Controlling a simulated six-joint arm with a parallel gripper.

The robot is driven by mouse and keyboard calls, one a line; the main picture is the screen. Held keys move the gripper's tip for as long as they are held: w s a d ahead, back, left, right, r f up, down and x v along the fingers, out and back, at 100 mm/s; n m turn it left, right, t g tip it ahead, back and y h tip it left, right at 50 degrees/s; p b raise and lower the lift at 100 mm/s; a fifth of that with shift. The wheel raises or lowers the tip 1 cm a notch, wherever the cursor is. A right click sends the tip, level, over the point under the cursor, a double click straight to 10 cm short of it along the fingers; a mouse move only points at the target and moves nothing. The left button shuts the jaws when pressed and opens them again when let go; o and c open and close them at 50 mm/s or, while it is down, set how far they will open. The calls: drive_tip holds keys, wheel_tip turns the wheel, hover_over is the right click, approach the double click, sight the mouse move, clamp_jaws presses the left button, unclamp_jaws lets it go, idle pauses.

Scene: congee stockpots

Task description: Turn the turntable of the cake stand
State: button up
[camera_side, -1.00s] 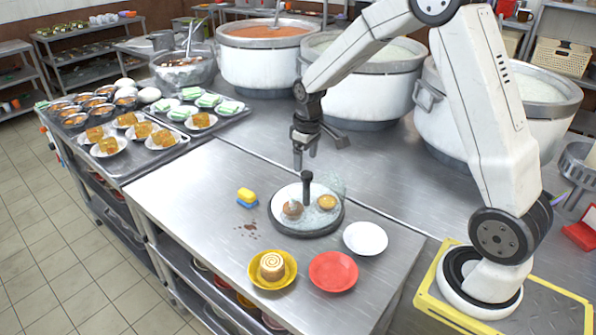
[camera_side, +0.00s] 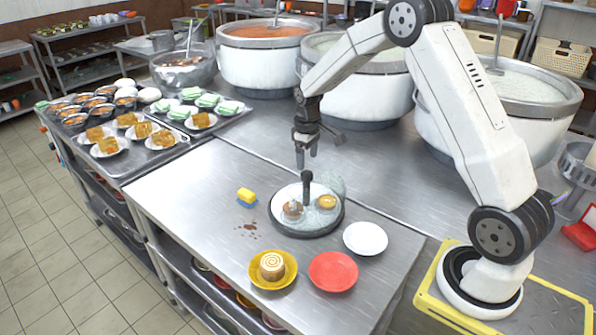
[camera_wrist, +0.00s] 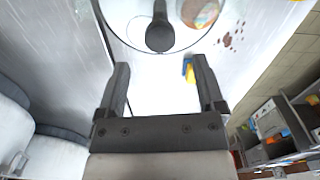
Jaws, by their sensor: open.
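The cake stand's turntable (camera_side: 318,226) is a round plate with a dark rim and a dark upright post (camera_side: 307,188) rising from it. A brown round pastry (camera_side: 292,210) and a yellow tart (camera_side: 327,202) sit on it, and a clear cover (camera_side: 333,183) shows at its back right. My gripper (camera_side: 306,160) is open and empty, pointing down just above and behind the post. In the wrist view, my gripper's fingers (camera_wrist: 163,88) are spread apart, with the dark post (camera_wrist: 160,35) and the turntable's edge ahead of them at the top. Nothing is between the fingers.
A yellow and blue sponge (camera_side: 247,197) lies left of the stand, with brown spots nearby. A yellow plate (camera_side: 289,278) with a roll cake, a red plate (camera_side: 333,272) and a white plate (camera_side: 366,238) stand in front. Large stockpots (camera_side: 262,65) line the back.

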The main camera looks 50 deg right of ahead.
sight(307, 173)
drive_tip(key=shift+f, duration=2.6)
clamp_jaws()
